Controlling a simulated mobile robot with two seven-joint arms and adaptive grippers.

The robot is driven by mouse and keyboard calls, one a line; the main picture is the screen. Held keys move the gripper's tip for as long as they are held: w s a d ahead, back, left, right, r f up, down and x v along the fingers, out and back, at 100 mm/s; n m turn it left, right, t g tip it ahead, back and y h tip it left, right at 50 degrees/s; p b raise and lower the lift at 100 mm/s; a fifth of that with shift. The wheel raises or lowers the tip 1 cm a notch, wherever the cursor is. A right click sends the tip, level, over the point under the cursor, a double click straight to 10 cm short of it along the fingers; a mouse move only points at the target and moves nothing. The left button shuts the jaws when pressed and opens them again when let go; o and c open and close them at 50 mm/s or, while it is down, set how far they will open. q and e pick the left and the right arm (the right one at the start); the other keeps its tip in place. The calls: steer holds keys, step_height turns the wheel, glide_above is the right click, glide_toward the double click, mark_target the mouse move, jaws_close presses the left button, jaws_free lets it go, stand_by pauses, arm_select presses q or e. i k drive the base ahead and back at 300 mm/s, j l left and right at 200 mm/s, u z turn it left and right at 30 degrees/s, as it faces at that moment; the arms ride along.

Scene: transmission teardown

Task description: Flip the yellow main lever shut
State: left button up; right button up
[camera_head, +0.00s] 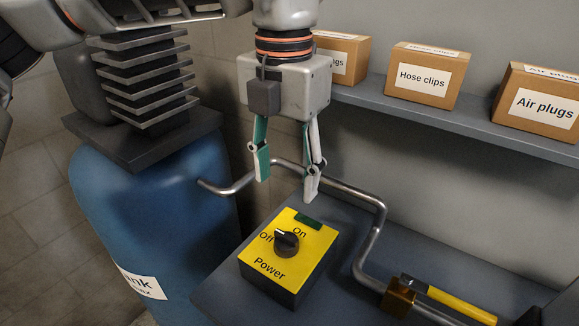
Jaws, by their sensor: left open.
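The yellow main lever (462,306) is at the lower right, on a brass valve (398,297) set in a metal pipe. The lever extends from the valve toward the lower right, roughly in line with the pipe. My left gripper (287,187) points down near the middle of the view, left of and above the lever and well apart from it. Its two fingers are spread with nothing between them. My right gripper is not in view.
A yellow power box (278,264) with a black knob (286,243) stands below my left gripper. The bent pipe (376,215) runs behind it from a blue tank (150,220). Cardboard boxes, including hose clips (424,76) and air plugs (541,104), stand on a wall shelf (470,128).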

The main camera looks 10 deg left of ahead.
mark_target(407, 280)
steer(key=k, duration=1)
